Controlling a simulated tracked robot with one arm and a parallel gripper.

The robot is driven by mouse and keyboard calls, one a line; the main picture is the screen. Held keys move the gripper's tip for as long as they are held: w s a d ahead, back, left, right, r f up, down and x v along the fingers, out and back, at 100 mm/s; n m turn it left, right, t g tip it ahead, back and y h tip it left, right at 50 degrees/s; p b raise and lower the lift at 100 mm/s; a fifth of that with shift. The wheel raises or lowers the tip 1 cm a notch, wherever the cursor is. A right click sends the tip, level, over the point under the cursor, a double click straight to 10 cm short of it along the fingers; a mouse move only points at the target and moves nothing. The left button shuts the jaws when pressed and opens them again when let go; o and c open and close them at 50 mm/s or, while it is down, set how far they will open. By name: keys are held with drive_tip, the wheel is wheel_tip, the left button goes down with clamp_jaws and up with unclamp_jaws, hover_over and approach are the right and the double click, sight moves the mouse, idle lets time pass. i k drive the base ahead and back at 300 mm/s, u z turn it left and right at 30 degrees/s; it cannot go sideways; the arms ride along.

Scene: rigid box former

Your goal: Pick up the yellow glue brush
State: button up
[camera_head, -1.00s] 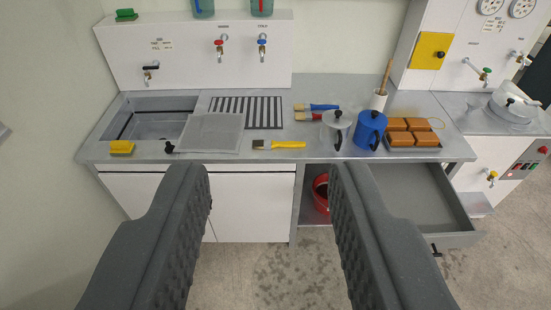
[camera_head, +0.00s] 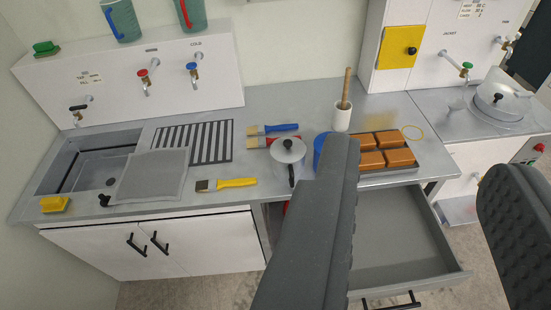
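The yellow glue brush (camera_head: 226,184) lies on the grey worktop near its front edge. Its handle points right and its bristles point left. My gripper (camera_head: 420,165) is open and empty, with its two dark fingers wide apart at the right of the picture. The brush is to the left of both fingers and well beyond them. Nothing covers the brush.
A lidded pot (camera_head: 287,152) stands right of the brush; a blue-handled brush (camera_head: 275,129) and a red-handled one lie behind. An open drawer (camera_head: 400,235) juts out below the orange blocks (camera_head: 370,160).

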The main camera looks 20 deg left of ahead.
sight(211, 184)
drive_tip(key=z, duration=0.05)
drive_tip(key=i, duration=1.35)
drive_tip(key=u, duration=0.35)
